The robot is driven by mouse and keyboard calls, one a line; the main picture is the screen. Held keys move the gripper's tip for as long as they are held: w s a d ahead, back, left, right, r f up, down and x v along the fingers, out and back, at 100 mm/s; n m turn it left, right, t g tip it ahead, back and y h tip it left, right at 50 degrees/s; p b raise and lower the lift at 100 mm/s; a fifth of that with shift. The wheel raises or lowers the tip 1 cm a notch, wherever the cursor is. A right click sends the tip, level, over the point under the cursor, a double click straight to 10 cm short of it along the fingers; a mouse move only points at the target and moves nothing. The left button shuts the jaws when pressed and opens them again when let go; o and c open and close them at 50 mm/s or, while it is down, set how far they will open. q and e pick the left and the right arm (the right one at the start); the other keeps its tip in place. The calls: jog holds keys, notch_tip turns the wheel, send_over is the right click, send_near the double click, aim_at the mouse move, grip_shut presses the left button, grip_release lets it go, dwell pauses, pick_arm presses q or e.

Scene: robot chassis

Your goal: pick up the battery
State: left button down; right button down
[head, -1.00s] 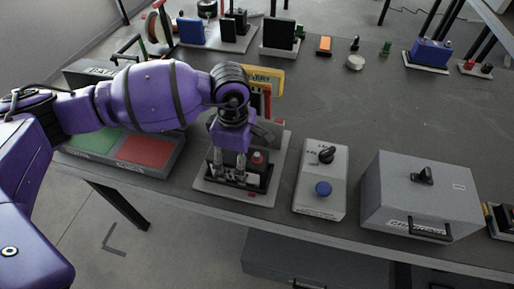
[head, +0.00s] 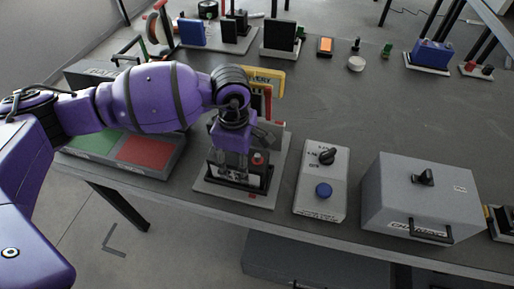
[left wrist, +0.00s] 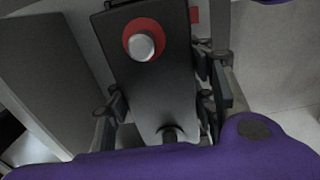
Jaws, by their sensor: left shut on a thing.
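The battery is a black block with a red terminal; in the head view its top (head: 257,159) shows beside my left gripper (head: 233,172). It sits on a light grey base plate (head: 228,199) near the table's front edge. The left gripper points down and is shut on the battery. In the left wrist view the battery's black top (left wrist: 158,88) shows a metal post ringed in red, with the left gripper's fingers (left wrist: 165,104) on both sides. I cannot tell whether the battery is clear of the plate. My right gripper is not in view.
A switch box with a blue button (head: 323,190) stands right of the base plate, then a grey lidded box (head: 420,200). A tray with green and red panels (head: 143,151) lies left under my arm. A yellow sign (head: 268,80) stands behind. The table's middle is clear.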

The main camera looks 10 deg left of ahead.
pick_arm(q)
jog(key=shift+w+r, duration=0.1)
jog(key=shift+r, duration=0.15)
